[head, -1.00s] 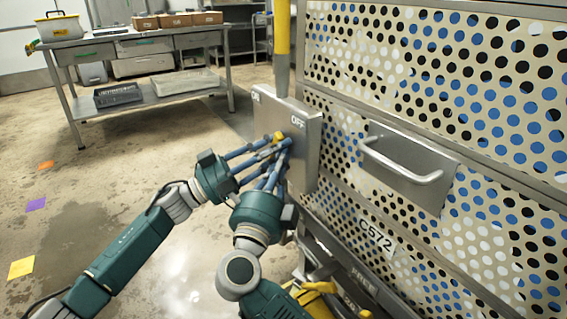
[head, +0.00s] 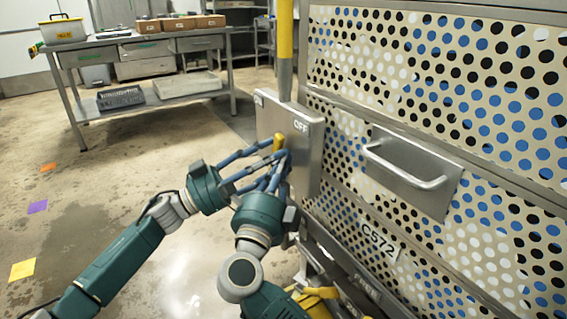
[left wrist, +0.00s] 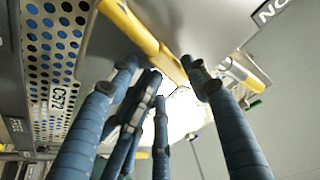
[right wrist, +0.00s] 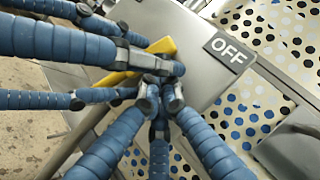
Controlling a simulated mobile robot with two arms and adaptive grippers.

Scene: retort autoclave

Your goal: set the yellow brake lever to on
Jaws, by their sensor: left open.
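The yellow brake lever (head: 279,142) is on the front of a grey metal box (head: 308,150), below and between its ON label (head: 259,100) and OFF label (head: 301,126). My left gripper (head: 279,147) is open, with its fingertips beside the lever. In the left wrist view the lever (left wrist: 140,30) runs diagonally past its spread fingers. My right gripper (right wrist: 163,92) has its fingertips close together just below the lever (right wrist: 155,55) in the right wrist view. Fingers partly hide the lever, and I cannot tell whether the right fingers grip it.
A perforated basket wall (head: 440,85) with a handle (head: 405,170) stands to the right. A yellow-and-grey post (head: 285,50) rises behind the box. A steel table (head: 95,52) with boxes stands at the back left. The floor on the left is clear except for coloured markers.

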